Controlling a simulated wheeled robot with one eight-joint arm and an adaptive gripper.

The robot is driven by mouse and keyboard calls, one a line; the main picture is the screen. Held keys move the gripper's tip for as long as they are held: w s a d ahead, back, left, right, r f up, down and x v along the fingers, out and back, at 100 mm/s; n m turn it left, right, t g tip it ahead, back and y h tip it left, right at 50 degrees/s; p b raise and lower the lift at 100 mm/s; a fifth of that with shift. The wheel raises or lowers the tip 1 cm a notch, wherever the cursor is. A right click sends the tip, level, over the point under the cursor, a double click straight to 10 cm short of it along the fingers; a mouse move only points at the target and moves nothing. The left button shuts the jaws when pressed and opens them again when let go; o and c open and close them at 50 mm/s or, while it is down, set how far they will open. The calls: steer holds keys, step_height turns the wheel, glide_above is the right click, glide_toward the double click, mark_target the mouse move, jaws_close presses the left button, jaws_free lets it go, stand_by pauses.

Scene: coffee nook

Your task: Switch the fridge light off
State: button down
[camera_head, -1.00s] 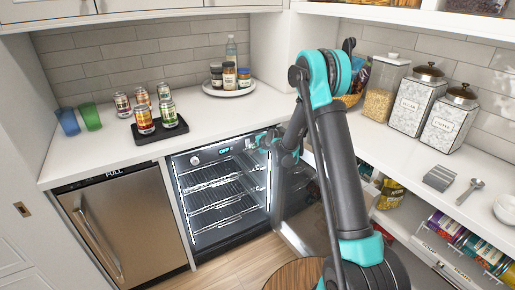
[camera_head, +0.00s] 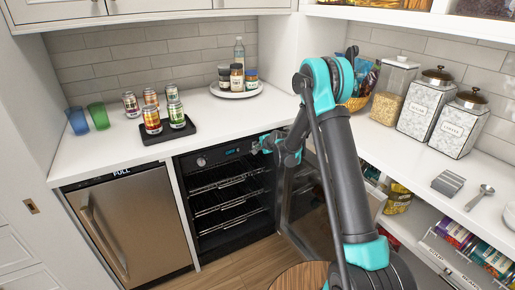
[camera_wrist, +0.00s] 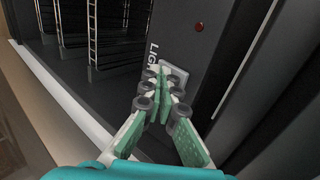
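The small black fridge (camera_head: 225,200) stands under the counter with its door (camera_head: 305,205) open to the right. Its inside is dark, with wire racks faintly visible. In the wrist view, a pale grey switch (camera_wrist: 178,72) sits on the fridge's dark inner side wall beside white lettering that starts "LIG"; the rest is hidden. My gripper (camera_wrist: 165,82) has its fingers together, with the tips at the switch and partly covering it. I cannot tell whether they touch. In the head view, my gripper (camera_head: 268,142) is at the fridge's upper right opening.
A round red spot (camera_wrist: 199,27) is on the wall above the switch. A steel appliance (camera_head: 130,225) marked "FULL" stands left of the fridge. Cans on a black tray (camera_head: 165,132) and a round tray of jars (camera_head: 236,93) are on the counter above.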

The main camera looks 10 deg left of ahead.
steer(key=shift+r, duration=0.8)
